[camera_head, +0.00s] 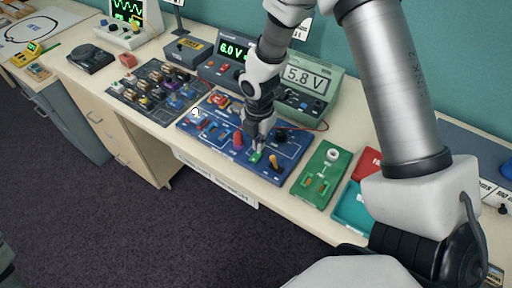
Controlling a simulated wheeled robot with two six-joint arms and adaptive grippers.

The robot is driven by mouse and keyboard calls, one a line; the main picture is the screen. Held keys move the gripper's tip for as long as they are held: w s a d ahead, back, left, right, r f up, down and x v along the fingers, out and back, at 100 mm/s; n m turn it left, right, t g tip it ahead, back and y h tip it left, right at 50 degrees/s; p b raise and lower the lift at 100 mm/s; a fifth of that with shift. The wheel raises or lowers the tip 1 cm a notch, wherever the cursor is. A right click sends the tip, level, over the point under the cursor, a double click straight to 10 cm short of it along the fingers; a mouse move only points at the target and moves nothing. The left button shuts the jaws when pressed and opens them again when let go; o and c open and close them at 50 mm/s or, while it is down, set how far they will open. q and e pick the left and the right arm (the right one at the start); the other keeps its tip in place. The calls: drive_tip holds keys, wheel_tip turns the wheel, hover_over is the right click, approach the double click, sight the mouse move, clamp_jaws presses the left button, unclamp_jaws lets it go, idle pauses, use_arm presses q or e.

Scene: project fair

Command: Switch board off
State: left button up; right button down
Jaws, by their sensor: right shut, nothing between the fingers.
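The blue circuit board (222,158) lies on the bench in the middle of the camera_head view, with several parts on it. My right gripper (257,148) points down over its front half. It is shut and empty, with its tips at or just above a small green part (256,158); I cannot tell whether they touch. An orange-yellow lever-like part (273,161) stands just right of the tips, and a red part (238,141) just left. I cannot tell which part is the switch or how it is set. My left gripper is not in view.
Behind the board stand a meter reading 6.0 V (233,50) and a green-grey meter reading 5.8 V (306,78). A dark tray of components (130,94) lies left of the board, a green board (310,190) right. My arm covers part of the right side.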

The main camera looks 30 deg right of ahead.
sight(258, 153)
drive_tip(key=shift+f+b, duration=0.55)
drive_tip(key=shift+f, duration=0.65)
idle(0.4)
wheel_tip(258, 153, up, 7)
drive_tip(key=p, duration=0.8)
drive_tip(key=shift+r, duration=0.15)
drive_tip(key=shift+f, duration=0.2)
